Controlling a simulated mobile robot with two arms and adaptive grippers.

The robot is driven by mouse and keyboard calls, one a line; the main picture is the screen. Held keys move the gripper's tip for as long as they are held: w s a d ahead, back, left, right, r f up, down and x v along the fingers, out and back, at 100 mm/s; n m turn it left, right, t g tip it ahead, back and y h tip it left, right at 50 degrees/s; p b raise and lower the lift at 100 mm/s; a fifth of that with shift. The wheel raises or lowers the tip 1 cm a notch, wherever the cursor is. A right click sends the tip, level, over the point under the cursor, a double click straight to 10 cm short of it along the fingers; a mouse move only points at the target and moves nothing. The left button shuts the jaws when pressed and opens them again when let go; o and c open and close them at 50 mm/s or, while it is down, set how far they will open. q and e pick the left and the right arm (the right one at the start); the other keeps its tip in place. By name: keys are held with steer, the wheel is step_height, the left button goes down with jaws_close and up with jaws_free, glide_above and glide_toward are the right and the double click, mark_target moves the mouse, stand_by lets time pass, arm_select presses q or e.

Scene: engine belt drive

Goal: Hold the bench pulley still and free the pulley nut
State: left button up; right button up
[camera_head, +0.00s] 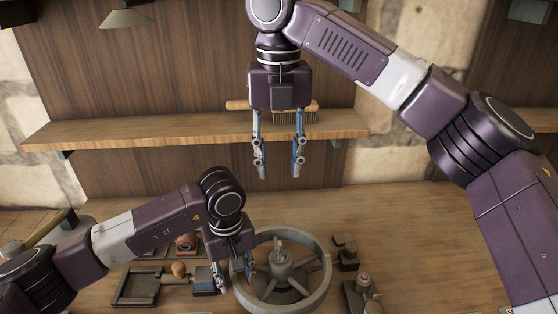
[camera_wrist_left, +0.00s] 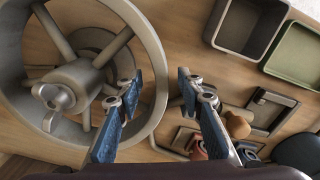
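The bench pulley is a large grey spoked wheel (camera_head: 322,278) on the bench, and it also fills the left of the left wrist view (camera_wrist_left: 150,45). The pulley nut, a winged nut (camera_head: 279,250), sits at its hub and shows in the left wrist view (camera_wrist_left: 52,97). My left gripper (camera_head: 236,281) is open at the pulley's left rim; in the left wrist view its fingers (camera_wrist_left: 158,84) appear on either side of the rim. I cannot tell whether they touch it. My right gripper (camera_head: 278,172) is open and empty, pointing down, high above the pulley.
A wooden shelf (camera_head: 190,130) with a wood-handled brush (camera_head: 296,117) is behind my right gripper. A tray (camera_head: 135,290) and small parts lie left of the pulley, more parts (camera_head: 347,250) right. The left wrist view shows a grey bin (camera_wrist_left: 243,25) and green bin (camera_wrist_left: 297,55).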

arm_select(q)
step_height(320, 180, up, 7)
steer(key=shift+a+f+p, duration=0.1)
steer(key=shift+p, duration=0.8)
